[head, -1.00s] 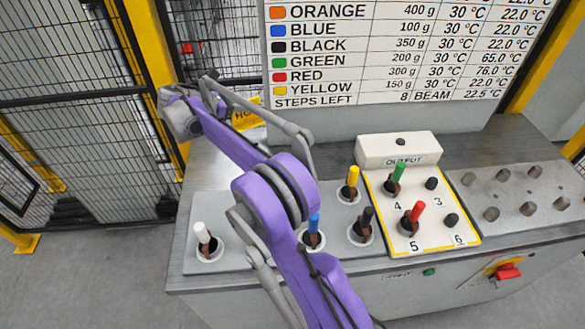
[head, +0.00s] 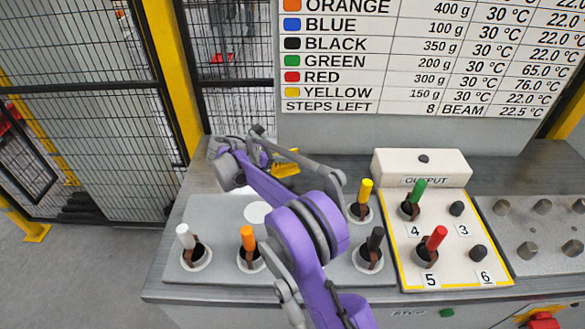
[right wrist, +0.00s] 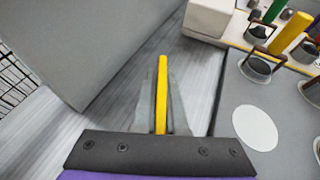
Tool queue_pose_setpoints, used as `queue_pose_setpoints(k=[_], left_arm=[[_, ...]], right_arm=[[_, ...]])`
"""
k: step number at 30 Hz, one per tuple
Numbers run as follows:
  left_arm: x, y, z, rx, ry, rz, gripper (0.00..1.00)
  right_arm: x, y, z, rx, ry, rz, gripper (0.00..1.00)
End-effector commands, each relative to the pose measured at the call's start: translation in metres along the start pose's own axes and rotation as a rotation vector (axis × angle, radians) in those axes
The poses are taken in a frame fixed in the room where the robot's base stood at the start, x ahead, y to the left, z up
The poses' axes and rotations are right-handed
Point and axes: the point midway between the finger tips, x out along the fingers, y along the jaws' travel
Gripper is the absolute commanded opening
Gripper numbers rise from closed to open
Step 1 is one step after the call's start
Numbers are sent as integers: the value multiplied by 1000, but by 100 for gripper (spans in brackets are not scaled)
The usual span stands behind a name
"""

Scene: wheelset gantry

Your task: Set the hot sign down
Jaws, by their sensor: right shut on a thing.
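The yellow hot sign (head: 285,163) shows partly in the head view, behind my right arm, low over the back of the grey bench (head: 205,182). In the right wrist view the sign (right wrist: 162,90) is seen edge-on as a thin upright strip. My right gripper (right wrist: 162,112) is shut on it, one grey finger on each side. In the head view the fingers are hidden behind my arm. I cannot tell whether the sign touches the bench top. My left gripper is not in view.
A grey panel holds white (head: 187,237), orange (head: 248,238), yellow (head: 366,191) and black (head: 375,240) rods. A bare white disc (head: 257,212) lies near the sign. The output box (head: 422,165) stands right, with green (head: 419,190) and red (head: 436,238) rods before it. A chart (head: 410,60) stands behind.

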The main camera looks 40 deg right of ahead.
Motion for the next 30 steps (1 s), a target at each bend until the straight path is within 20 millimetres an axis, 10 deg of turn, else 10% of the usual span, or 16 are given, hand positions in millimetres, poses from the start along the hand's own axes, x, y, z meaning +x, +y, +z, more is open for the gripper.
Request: queue_pose_setpoints(k=[19, 24, 30], left_arm=[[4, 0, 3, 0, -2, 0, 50], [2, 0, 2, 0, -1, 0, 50], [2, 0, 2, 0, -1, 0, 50]], right_arm=[[16, 0, -37, -1, 0, 0, 0], [15, 0, -36, 0, 0, 0, 39], [15, 0, -36, 0, 0, 0, 39]])
